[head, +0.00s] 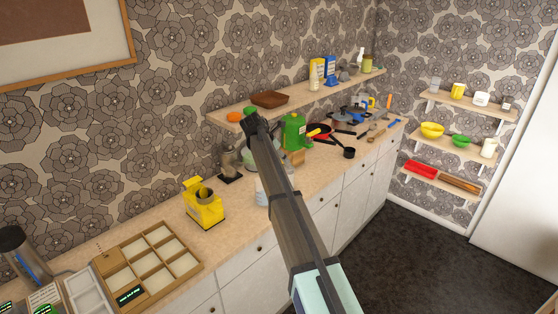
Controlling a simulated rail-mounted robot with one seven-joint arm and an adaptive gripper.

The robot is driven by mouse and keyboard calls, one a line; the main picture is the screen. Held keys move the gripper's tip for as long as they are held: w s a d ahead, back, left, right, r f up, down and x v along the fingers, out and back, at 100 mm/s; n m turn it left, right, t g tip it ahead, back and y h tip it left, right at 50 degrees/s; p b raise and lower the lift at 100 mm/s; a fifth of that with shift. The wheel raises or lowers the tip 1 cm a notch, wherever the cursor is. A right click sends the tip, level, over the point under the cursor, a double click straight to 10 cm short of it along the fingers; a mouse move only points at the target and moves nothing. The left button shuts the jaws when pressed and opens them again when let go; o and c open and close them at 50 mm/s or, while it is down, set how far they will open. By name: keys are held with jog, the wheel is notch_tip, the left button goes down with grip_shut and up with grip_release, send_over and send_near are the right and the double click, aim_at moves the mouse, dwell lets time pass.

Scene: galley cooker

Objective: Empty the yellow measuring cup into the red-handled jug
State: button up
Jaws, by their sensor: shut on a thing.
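My dark arm crosses the middle of the head view, from the bottom up to the back shelf. My gripper cannot be made out, and neither can anything in its jaws. I cannot pick out the yellow measuring cup for sure; a small yellow piece (315,132) shows on the counter beside the green canister. A pale vessel (261,193) stands on the counter, partly hidden behind my arm. No red handle shows on it, so I cannot tell whether it is the red-handled jug.
A yellow appliance (203,212) and a wooden compartment tray (150,262) stand on the counter at left. A shelf (335,87) overhangs the counter.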

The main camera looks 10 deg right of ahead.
dwell(0.5)
jog(key=shift+t+h+b, duration=0.6)
jog(key=shift+h+b, duration=0.1)
jog(key=shift+h, duration=0.3)
jog(key=shift+r, duration=0.15)
jog(key=shift+s+a+t+h+b, duration=0.1)
jog(key=shift+t+h+b, duration=0.5)
jog(key=shift+h+b, duration=0.25)
jog(key=shift+s+a+f+t+h+b, duration=0.15)
jog(key=shift+t+h+b, duration=0.3)
jog(key=shift+h+b, duration=0.3)
jog(key=shift+a+f+t+h+b, duration=0.1)
jog(key=shift+t+h+b, duration=0.35)
jog(key=shift+h+b, duration=0.25)
dwell(1.4)
